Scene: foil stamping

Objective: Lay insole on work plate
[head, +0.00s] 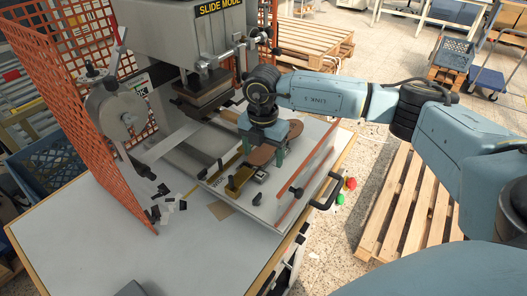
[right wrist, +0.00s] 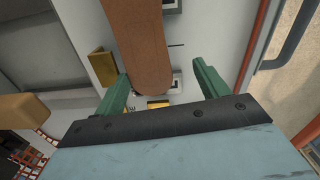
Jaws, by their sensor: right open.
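The brown insole (right wrist: 140,40) lies over the pale work plate (head: 286,178), its rounded end between my gripper's fingers in the right wrist view. I cannot tell whether the insole touches the plate. My left gripper is not in view.
A brass block (head: 240,178) sits on the plate. The press head (head: 203,92) hangs behind it. An orange mesh guard (head: 85,105) stands at left. A black handle (head: 327,192) is at the right edge. The table's front left (head: 110,235) is clear.

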